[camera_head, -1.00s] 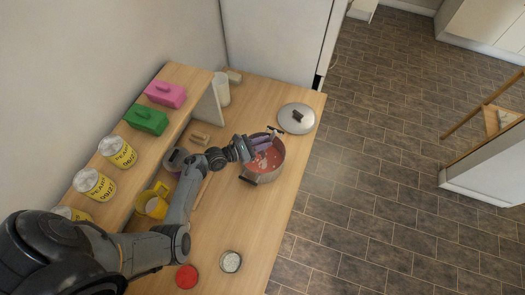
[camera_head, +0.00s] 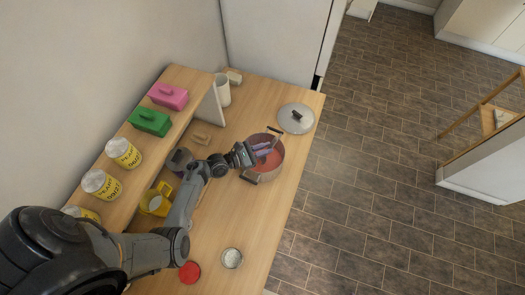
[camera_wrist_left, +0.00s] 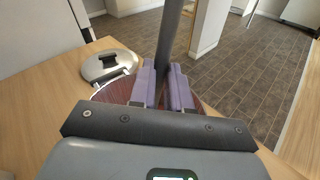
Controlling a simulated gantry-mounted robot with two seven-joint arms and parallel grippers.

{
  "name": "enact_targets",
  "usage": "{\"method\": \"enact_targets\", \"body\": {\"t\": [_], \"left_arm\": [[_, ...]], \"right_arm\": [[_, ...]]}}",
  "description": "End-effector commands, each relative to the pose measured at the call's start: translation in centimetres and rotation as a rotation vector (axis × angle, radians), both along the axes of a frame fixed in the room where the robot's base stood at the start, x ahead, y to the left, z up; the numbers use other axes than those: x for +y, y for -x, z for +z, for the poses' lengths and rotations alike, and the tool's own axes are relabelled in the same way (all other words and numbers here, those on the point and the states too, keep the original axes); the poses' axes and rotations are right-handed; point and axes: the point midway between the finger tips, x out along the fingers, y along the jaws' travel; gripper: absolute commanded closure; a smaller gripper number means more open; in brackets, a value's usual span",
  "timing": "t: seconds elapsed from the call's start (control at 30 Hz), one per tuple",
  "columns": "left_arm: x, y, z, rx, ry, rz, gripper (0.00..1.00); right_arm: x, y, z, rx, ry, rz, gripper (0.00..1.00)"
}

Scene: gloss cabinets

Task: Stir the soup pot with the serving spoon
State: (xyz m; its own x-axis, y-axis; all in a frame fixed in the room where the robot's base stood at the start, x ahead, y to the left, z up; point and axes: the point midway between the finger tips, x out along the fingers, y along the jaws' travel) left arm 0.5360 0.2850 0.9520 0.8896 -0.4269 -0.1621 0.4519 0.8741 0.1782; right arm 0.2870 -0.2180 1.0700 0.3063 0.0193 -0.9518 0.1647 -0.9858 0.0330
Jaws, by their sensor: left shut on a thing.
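The soup pot (camera_head: 277,172) stands on the wooden counter near its right edge, with red soup in it. My left gripper (camera_head: 263,150) reaches over the pot from the left. In the left wrist view, the purple fingers of this gripper (camera_wrist_left: 166,88) are shut on a dark, upright handle, seemingly the serving spoon (camera_wrist_left: 170,32). The spoon's lower end is hidden behind the fingers and wrist. The pot also shows partly behind the fingers in the wrist view (camera_wrist_left: 116,91). My right gripper is in neither view.
The round lid (camera_head: 296,119) lies on the counter just beyond the pot. Labelled jars (camera_head: 102,185) and green (camera_head: 149,121) and pink boxes (camera_head: 168,95) line the raised shelf.

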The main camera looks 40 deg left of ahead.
Motion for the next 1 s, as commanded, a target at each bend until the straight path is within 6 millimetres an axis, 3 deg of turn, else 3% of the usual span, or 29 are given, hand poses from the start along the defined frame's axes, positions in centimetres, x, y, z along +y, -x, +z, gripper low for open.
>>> {"method": "enact_targets", "body": {"t": [1.0], "left_arm": [[0.0,0.0,9.9,-0.002,-0.002,-0.001,1.0]], "right_arm": [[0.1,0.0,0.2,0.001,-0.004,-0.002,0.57]]}}
